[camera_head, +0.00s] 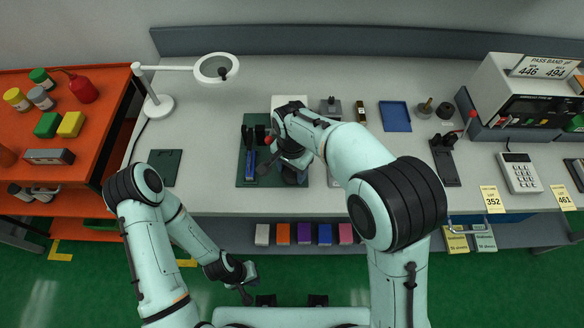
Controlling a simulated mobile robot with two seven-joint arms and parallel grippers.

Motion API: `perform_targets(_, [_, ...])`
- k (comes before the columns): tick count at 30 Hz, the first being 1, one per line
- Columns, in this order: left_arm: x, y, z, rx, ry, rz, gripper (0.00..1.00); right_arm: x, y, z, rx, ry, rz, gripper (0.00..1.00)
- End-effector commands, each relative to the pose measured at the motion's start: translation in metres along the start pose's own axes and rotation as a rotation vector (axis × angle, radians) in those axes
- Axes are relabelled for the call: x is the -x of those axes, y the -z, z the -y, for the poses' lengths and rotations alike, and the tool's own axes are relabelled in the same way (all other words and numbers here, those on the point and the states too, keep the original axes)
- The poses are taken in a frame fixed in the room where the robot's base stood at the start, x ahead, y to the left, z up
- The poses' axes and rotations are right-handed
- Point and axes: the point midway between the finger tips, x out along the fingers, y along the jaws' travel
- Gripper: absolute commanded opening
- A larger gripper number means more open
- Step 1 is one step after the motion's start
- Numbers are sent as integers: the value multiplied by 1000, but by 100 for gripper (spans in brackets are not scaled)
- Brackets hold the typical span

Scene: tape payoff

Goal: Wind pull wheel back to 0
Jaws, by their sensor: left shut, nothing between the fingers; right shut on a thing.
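A dark green mat (243,178) lies on the bench and carries a dark fixture with a blue part (249,164) and a small red knob (268,140). My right gripper (266,166) reaches down over the mat's right side, beside the blue part. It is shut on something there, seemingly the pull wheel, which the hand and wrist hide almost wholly. No 0 mark or scale can be read. My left gripper (246,292) is shut and empty, low in front of the bench, over the green floor and away from the fixture.
A magnifier lamp (214,68) stands at the back left of the bench (205,125). A blue tray (395,116), a black stand (445,165) and a pass-band instrument (520,100) are to the right. Coloured boxes (304,233) sit under the front edge. An orange cart (100,130) stands left.

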Motion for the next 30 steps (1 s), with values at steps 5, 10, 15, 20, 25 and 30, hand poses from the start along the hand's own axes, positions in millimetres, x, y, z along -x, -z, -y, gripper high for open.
perform_targets(5, [3,2,-2,-1,-1,-3,0,1,1,0,117,1,0,23])
perform_targets(10, [6,4,-4,-2,-2,-5,0,2,1,0,270,2,0,23])
perform_targets(15, [9,6,-5,-3,-3,-8,0,2,1,0,432,2,0,23])
perform_targets(20, [12,7,-7,-4,-3,-10,0,2,1,0,585,2,-1,23])
perform_targets(25, [15,9,-8,-5,-4,-13,0,2,1,0,747,1,-1,23])
perform_targets(30, [18,11,-10,-6,-5,-16,0,2,1,0,907,1,-1,23])
